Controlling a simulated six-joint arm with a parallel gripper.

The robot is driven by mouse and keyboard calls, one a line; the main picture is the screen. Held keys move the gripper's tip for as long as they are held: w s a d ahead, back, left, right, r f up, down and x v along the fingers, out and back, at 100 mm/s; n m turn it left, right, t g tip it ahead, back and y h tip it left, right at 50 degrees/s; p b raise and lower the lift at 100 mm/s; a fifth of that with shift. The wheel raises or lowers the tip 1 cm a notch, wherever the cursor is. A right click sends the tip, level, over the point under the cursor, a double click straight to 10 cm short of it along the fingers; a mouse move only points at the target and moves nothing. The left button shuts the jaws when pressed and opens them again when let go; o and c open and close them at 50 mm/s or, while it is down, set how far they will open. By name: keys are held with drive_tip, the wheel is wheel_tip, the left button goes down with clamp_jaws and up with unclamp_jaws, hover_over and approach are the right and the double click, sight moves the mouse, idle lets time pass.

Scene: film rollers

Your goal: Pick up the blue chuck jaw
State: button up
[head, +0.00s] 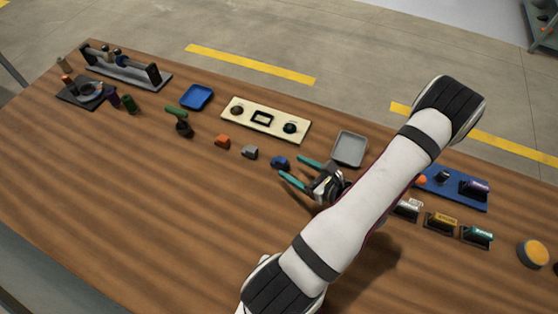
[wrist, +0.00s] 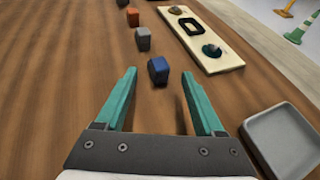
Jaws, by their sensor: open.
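The blue chuck jaw (head: 280,162) is a small blue block on the wooden table, at the right end of a row with a grey block (head: 250,152) and an orange block (head: 222,141). In the wrist view the blue chuck jaw (wrist: 158,70) stands just beyond my fingertips, between their lines. My gripper (head: 300,170) has teal fingers, spread apart and empty, pointing toward the blue block. In the wrist view my gripper (wrist: 160,80) shows both fingers with bare table between them.
A grey tray (head: 349,148) lies close to the right of my gripper. A cream panel with knobs (head: 265,118) lies behind the row of blocks. A blue tray (head: 197,97) is farther left. The table's front left is clear.

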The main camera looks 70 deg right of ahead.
sight(281, 160)
drive_tip(key=x, duration=0.6)
drive_tip(key=shift+w+a, duration=0.1)
drive_tip(key=shift+w, duration=0.2)
clamp_jaws()
